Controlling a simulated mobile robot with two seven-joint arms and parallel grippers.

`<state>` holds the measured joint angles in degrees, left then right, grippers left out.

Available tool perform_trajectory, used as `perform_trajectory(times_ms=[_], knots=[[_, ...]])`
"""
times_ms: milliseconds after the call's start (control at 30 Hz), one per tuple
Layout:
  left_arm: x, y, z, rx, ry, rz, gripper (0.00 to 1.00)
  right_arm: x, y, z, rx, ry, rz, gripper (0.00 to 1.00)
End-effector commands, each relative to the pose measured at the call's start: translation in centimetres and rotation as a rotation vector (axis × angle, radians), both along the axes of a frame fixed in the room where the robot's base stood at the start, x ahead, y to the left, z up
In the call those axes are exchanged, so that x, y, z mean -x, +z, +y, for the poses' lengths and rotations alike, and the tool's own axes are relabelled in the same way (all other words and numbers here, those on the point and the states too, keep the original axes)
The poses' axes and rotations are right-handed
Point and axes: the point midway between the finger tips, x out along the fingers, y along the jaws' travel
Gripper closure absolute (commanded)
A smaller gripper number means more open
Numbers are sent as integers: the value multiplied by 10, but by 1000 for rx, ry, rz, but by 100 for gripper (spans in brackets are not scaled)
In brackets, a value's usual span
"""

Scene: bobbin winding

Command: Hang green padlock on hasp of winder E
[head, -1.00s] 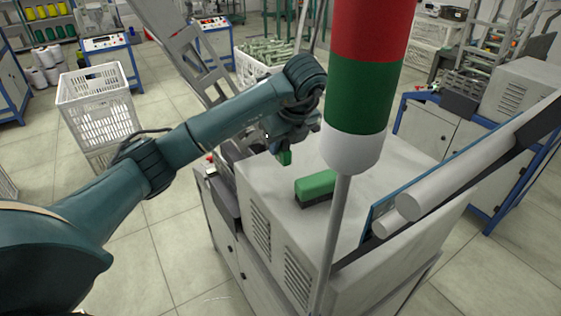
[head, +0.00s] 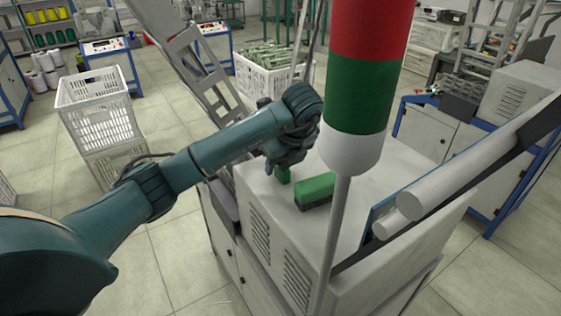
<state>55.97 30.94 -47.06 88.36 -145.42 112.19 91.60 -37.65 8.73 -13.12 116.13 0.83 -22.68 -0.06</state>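A small green object (head: 284,175), which looks like the green padlock, hangs at the fingertips of my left gripper (head: 281,167). The gripper appears shut on it, though the fingers are small and dark here. Both are over the near left part of the top of a grey machine cabinet (head: 262,203). I cannot tell whether the padlock touches the top. No hasp can be made out, and no letter marks the winder. My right gripper is out of view.
A green and black block (head: 315,191) lies on the cabinet top just right of the padlock. A red, green and white signal column (head: 360,95) on a grey pole stands in front. Grey rollers (head: 425,190) are at right. White crates (head: 97,108) stand on the floor at left.

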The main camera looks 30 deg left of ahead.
Motion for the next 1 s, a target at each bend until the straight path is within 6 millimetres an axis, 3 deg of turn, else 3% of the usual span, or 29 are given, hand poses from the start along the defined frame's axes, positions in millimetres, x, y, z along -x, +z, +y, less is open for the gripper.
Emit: perform_trajectory(times_ms=[367, 700, 1000], knots=[[1, 10, -2, 1, -1, -3, 59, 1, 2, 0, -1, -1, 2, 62], [14, 80, -24, -4, -2, -4, 59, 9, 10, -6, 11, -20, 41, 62], [22, 111, -38, -2, -1, -1, 59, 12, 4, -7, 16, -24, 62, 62]])
